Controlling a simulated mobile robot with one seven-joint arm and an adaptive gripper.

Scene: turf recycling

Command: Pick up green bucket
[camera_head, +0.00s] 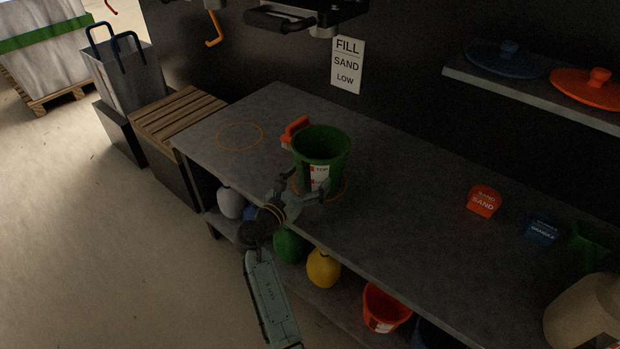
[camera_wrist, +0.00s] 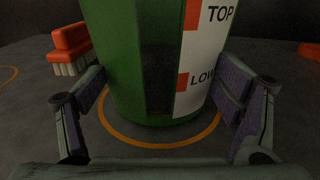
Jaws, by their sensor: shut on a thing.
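The green bucket (camera_head: 322,150) stands upright on the grey workbench, its open top facing up and a white-and-red label on its front. My gripper (camera_head: 308,188) is at the front side of the bucket, its two fingers shut on the lower part of the wall. In the wrist view the bucket (camera_wrist: 140,60) fills the middle, with the label reading "TOP" and "LOW". My gripper's fingers (camera_wrist: 160,105) sit on either side of it. An orange ring marked on the bench shows around the bucket's base. I cannot tell whether the base touches the bench.
An orange brush (camera_head: 295,130) is just behind and left of the bucket. An empty orange ring (camera_head: 240,136) lies left on the workbench (camera_head: 400,205). Orange (camera_head: 484,202) and blue (camera_head: 541,230) scoops are to the right. Lids rest on the wall shelf (camera_head: 500,84).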

